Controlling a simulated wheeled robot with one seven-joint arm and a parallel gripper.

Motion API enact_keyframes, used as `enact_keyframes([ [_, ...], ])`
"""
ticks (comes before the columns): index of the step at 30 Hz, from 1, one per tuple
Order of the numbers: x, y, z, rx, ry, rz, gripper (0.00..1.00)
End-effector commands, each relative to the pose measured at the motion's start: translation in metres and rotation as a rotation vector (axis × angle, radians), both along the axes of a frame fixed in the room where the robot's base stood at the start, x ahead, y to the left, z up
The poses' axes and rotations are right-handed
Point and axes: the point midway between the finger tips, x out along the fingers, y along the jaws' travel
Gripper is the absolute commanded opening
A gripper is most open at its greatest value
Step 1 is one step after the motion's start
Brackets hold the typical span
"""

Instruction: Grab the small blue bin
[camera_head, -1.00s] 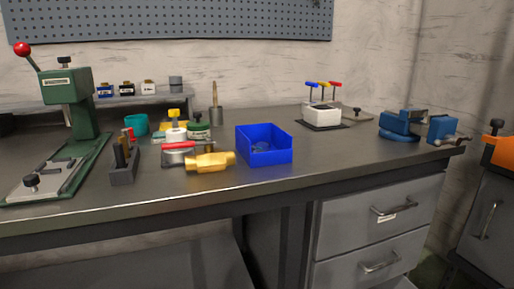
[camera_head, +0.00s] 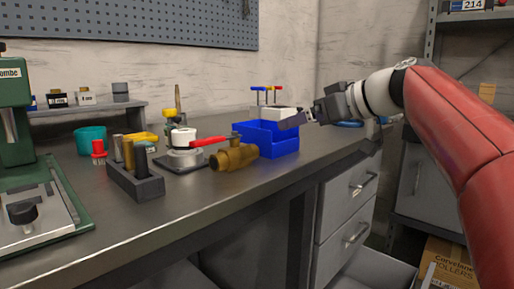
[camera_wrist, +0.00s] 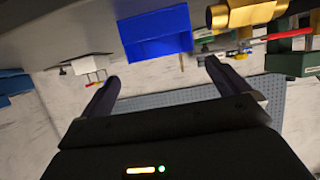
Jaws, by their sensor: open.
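The small blue bin (camera_head: 268,139) stands on the metal workbench (camera_head: 210,206), right of the brass fitting, in the head view. It also shows in the wrist view (camera_wrist: 156,33), upper middle, with the picture turned upside down. My gripper (camera_head: 292,121) reaches in from the right, near the bin's upper right side in the head view. In the wrist view my gripper's two fingers (camera_wrist: 161,76) are wide apart with nothing between them. The bin lies beyond the fingertips, apart from them. What is inside the bin is hidden from the head view.
The brass fitting (camera_head: 232,159) lies close to the bin's left. A red-handled device (camera_head: 184,155) and a grey block with pegs (camera_head: 136,183) stand further left. A white holder with coloured-handled tools (camera_head: 270,113) stands behind the bin. Bare bench lies in front.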

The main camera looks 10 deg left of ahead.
Motion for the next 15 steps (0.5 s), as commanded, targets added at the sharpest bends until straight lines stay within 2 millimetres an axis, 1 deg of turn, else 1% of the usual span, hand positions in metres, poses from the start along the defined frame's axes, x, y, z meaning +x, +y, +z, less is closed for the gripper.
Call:
enact_keyframes([
  [6, 0.022, 0.030, -0.015, 0.000, 0.005, 0.004, 1.00],
  [9, 0.029, 0.039, -0.019, 0.000, 0.004, 0.002, 1.00],
  [15, 0.038, 0.050, -0.023, -0.001, 0.002, 0.001, 1.00],
])
